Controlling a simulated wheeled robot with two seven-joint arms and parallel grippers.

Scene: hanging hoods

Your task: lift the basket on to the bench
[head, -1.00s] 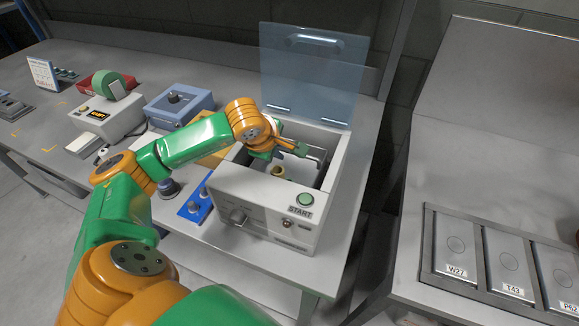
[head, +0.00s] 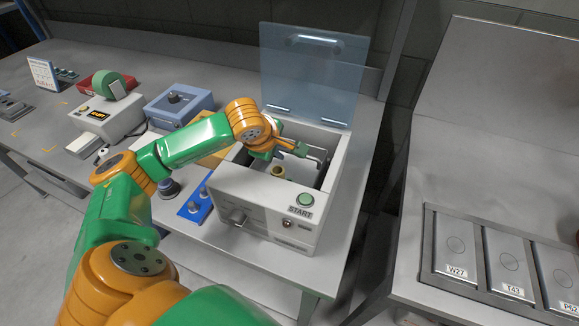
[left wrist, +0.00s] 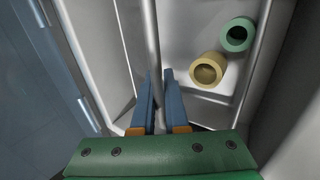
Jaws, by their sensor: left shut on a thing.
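The basket's metal handle bar (head: 316,153) shows inside the open tub of the white machine (head: 262,196). In the left wrist view the handle bar (left wrist: 150,40) runs down between the blue fingers of my left gripper (left wrist: 160,88). My left gripper (head: 303,151) is shut on it, low in the tub. A yellow ring-shaped part (left wrist: 208,69) and a green one (left wrist: 238,34) lie beside the bar. The yellow part also shows in the head view (head: 277,172). My arm and the tub walls hide most of the basket. My right gripper is not in view.
The machine's clear blue lid (head: 314,75) stands open behind the tub. Left on the bench (head: 345,225) are a blue switch panel (head: 195,205), a blue box (head: 179,107) and a white device (head: 105,120). At right, a separate counter (head: 500,190) holds labelled plates.

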